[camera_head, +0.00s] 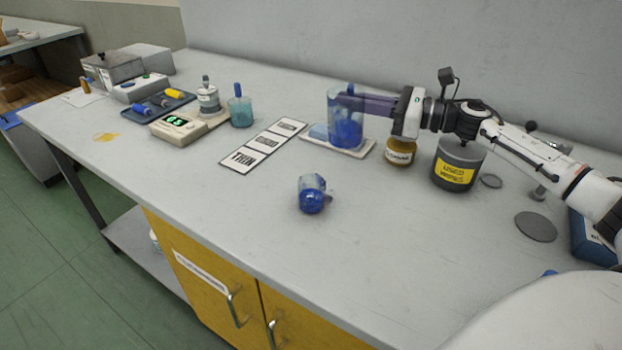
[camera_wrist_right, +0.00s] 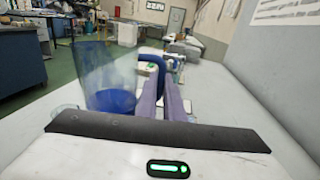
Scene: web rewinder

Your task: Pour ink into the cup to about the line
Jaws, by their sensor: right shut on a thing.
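A large clear jug (camera_head: 346,122) with blue ink in its lower part is at the back of the bench, over a pale tray (camera_head: 352,151). It looks about upright; I cannot tell whether its base touches the tray. My right gripper (camera_head: 350,101) reaches in from the right with purple fingers and is shut on the jug's handle. In the right wrist view the jug (camera_wrist_right: 107,75) is left of the gripper (camera_wrist_right: 170,85). A small clear cup (camera_head: 312,192) with blue in its lower part is on the open bench in front. Its line is too small to see. My left gripper is out of view.
A label strip (camera_head: 262,146), a teal beaker (camera_head: 240,110) with a blue stick and a scale (camera_head: 178,128) with a green display are left. A yellow-brown jar (camera_head: 400,152) and used-wipes bin (camera_head: 457,163) stand below my right arm. The bench front is mostly clear.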

